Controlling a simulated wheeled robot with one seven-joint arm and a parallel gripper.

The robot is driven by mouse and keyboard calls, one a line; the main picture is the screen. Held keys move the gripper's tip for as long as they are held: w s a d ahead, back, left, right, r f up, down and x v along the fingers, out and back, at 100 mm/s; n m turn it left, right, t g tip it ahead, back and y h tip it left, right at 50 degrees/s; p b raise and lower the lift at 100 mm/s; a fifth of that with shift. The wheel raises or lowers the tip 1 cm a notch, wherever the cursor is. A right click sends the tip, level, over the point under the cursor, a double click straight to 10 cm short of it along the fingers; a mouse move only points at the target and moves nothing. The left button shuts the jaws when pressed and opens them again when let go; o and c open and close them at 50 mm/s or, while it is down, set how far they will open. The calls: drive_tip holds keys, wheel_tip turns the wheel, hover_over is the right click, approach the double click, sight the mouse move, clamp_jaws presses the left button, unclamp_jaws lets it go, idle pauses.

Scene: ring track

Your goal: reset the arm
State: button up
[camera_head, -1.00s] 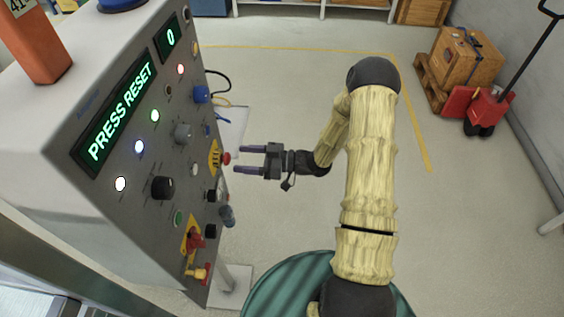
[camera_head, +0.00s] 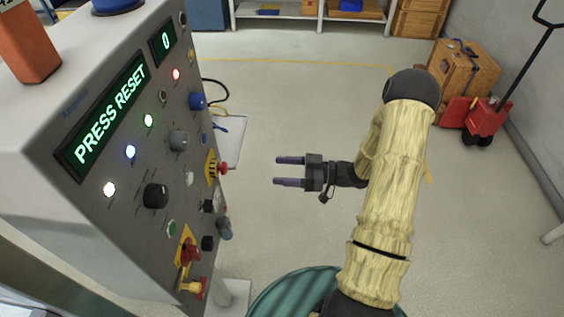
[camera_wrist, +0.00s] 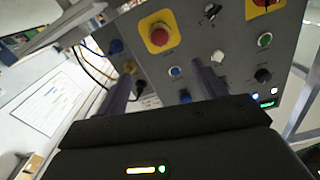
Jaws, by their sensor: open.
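My gripper (camera_head: 290,171) is open and empty. Its two purple fingers point left towards the grey control panel (camera_head: 120,120), with a clear gap between fingertips and panel. A red push button on a yellow plate (camera_head: 222,168) is the panel part nearest the fingertips. In the wrist view the panel (camera_wrist: 195,65) fills the upper middle, and a red button on a yellow base (camera_wrist: 158,35) shows beyond the fingers. The panel's display (camera_head: 110,115) reads "PRESS RESET", and a smaller display (camera_head: 164,43) reads 0.
A wooden crate (camera_head: 462,75) on a pallet and a red pallet jack (camera_head: 483,118) stand at the right. A white shelf (camera_head: 300,18) stands at the back. An orange object (camera_head: 30,45) stands on the panel's top. The floor between is clear.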

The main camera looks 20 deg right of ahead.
drive_tip(key=shift+w, duration=0.1)
drive_tip(key=w+d+r+m+t+h, duration=0.25)
drive_tip(key=w+m+h, duration=0.3)
drive_tip(key=h, duration=0.75)
drive_tip(key=s+a+r+m+g+h, duration=0.1)
drive_tip(key=s+r+m+g+h, duration=0.1)
drive_tip(key=s, duration=0.7)
drive_tip(key=s+a+r+m+g+h, duration=0.2)
drive_tip(key=s+r+m+g, duration=0.1)
drive_tip(key=s, duration=0.6)
drive_tip(key=shift+s+a+r+m+g, duration=0.2)
drive_tip(key=shift+s+r+m+g, duration=0.15)
drive_tip(key=shift+m+g, duration=0.3)
idle(1.4)
